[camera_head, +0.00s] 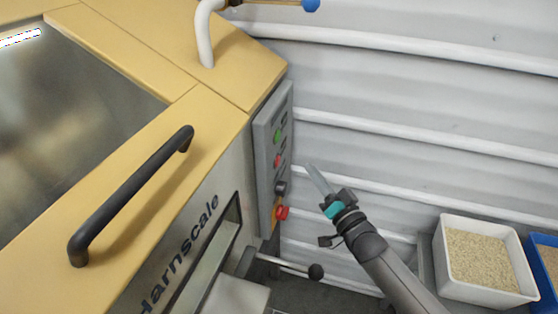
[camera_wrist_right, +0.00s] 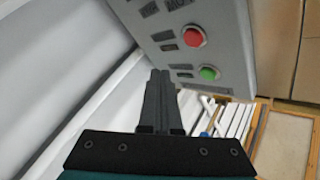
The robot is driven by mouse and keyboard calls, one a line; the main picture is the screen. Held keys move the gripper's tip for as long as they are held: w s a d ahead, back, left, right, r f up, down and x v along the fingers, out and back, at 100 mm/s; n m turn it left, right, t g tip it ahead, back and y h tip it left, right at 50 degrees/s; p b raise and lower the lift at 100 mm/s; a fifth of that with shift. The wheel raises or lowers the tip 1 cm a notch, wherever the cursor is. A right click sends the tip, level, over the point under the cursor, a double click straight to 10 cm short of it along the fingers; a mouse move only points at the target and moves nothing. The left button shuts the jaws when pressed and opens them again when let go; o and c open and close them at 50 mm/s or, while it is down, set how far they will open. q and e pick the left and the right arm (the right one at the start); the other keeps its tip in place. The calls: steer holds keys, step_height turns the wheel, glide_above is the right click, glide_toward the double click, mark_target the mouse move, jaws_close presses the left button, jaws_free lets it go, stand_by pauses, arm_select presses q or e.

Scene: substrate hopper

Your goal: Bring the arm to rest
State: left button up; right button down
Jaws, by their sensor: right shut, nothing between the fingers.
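My right gripper (camera_head: 312,170) reaches up from the lower right in the head view, in front of the ribbed wall. Its fingers are shut with nothing between them. In the right wrist view the shut dark fingers (camera_wrist_right: 159,76) point toward the grey control panel (camera_wrist_right: 230,45), apart from it as far as I can tell. The panel also shows in the head view (camera_head: 264,150), left of the gripper. It carries a green button (camera_head: 277,136), a red button (camera_head: 277,160), a black knob (camera_head: 281,187) and a larger red knob (camera_head: 281,212). My left gripper is out of view.
The yellow and steel hopper machine (camera_head: 215,115) with a black handle (camera_head: 125,200) fills the left. A lever with a black ball (camera_head: 316,271) sticks out below the panel. A white bin of grain (camera_head: 446,255) and a blue bin (camera_head: 540,240) stand lower right.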

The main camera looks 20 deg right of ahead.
stand_by(0.4)
steer(key=s+f+n+g+h, duration=0.1)
steer(key=s+f+g, duration=0.3)
steer(key=f, duration=0.6)
steer(key=s+a+f+n+g+h, duration=0.1)
steer(key=s+f+g, duration=0.1)
steer(key=s+f, duration=0.55)
steer(key=s+f+n+g+h, duration=0.1)
steer(key=s+f+g, duration=0.2)
steer(key=f, duration=0.9)
steer(key=s+a+f+n+g, duration=0.1)
steer(key=s+f, duration=0.4)
steer(key=s, duration=0.5)
steer(key=s+a+f+n+g, duration=0.2)
steer(key=s+f+g, duration=0.3)
steer(key=s, duration=0.6)
steer(key=s+a+f+n+g, duration=0.2)
steer(key=s+f, duration=0.3)
steer(key=s, duration=0.5)
steer(key=shift+s+a+g, duration=0.15)
steer(key=shift+a+g, duration=0.35)
steer(key=shift+g, duration=0.2)
steer(key=shift+r, duration=0.1)
